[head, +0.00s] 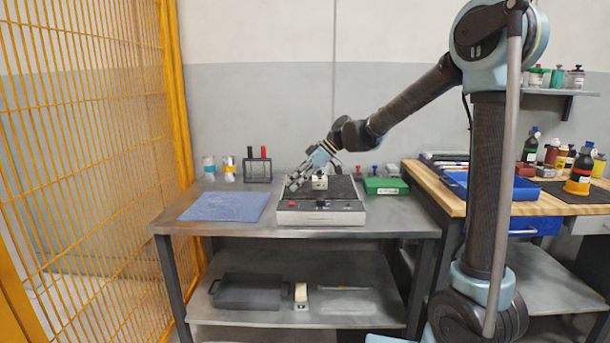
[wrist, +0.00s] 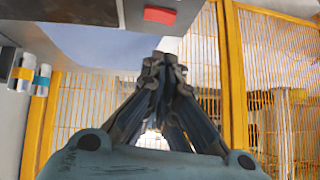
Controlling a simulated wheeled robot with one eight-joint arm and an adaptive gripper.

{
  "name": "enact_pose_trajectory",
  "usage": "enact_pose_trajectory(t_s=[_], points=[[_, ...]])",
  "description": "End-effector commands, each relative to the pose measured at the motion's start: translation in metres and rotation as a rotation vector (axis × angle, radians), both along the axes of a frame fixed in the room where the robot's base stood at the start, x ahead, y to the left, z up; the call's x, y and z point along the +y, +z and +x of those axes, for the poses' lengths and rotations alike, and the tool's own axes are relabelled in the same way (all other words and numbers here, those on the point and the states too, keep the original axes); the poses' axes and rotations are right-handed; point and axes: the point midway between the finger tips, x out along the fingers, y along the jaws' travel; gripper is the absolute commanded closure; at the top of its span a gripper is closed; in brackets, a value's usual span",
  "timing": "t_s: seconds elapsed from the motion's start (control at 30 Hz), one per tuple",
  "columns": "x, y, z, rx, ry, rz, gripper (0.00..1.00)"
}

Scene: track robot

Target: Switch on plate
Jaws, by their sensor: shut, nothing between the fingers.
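The plate (head: 345,214) is a grey box with a dark top, standing on the metal table. Its front panel has a red switch (head: 292,203) at the left and a dark knob (head: 320,203) near the middle. The red switch also shows in the wrist view (wrist: 160,15), at the top. My gripper (head: 292,188) is shut and empty, tilted down over the left part of the plate. In the wrist view its fingertips (wrist: 163,60) are together, below the red switch in the picture and apparently apart from it. Whether the switch is on cannot be told.
A small pale object (head: 320,181) stands on the plate's top. A blue cloth (head: 226,206) lies left, a green box (head: 386,186) right, and a dark rack (head: 257,169) behind. A yellow mesh fence (head: 90,130) borders the left side.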

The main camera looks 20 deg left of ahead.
Motion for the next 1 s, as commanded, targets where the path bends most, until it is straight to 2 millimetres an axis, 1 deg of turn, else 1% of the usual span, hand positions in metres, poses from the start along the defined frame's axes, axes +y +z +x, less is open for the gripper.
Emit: enact_pose_trajectory(t_s=[0.1,0.3,0.5,0.77,1.0], points=[[0.001,-0.017,-0.002,0.0,0.0,0.0,1.0],[0.0,-0.035,-0.005,0.0,0.0,0.0,1.0],[0.0,-0.041,-0.005,0.0,0.0,-0.001,1.0],[-0.001,-0.041,-0.005,-0.001,0.001,-0.001,1.0],[-0.001,-0.046,-0.008,-0.054,0.001,0.012,1.0]])
